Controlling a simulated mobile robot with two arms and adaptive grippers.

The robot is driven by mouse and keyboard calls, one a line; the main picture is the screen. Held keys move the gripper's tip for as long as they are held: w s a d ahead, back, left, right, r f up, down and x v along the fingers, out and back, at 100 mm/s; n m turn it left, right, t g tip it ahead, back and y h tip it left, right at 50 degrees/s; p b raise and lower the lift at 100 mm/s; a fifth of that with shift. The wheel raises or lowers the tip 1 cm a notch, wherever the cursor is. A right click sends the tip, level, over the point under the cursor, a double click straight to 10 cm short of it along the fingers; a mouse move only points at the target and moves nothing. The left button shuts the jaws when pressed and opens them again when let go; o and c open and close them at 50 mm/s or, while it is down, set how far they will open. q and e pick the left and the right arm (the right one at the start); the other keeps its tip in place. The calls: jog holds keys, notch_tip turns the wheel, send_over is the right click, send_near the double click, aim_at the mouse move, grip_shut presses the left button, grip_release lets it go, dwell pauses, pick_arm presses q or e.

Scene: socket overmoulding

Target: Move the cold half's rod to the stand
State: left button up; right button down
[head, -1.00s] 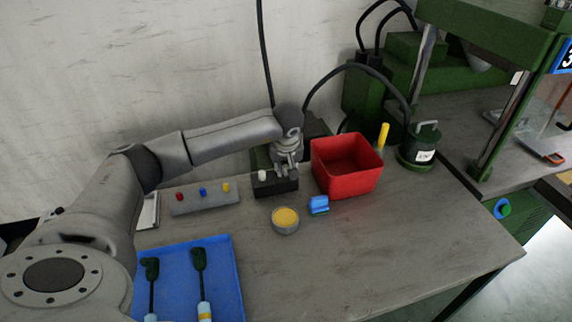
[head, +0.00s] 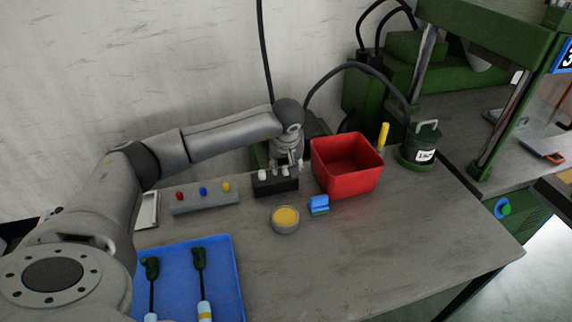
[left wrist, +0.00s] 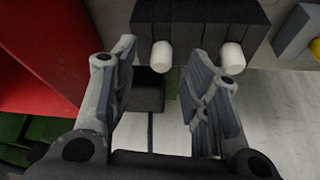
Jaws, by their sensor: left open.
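A black block (head: 275,184), apparently the stand, is near the back of the bench. Two white rod ends show on it: a left one (head: 262,175) and a right one (head: 290,171). The nearer-centre rod end (left wrist: 161,50) lies between the fingertips in the picture; the other (left wrist: 232,60) is outside. I cannot tell which is the cold half's rod. My right gripper is not in view.
A red bin (head: 346,182) stands right of the block. A grey block (head: 204,204) with red, blue and yellow pegs is left. A round yellow-filled tin (head: 285,220) and a blue piece (head: 319,205) lie in front. A blue tray (head: 225,280) holds tools. The front right is clear.

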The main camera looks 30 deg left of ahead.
pick_arm(q)
jog(key=v, duration=1.1)
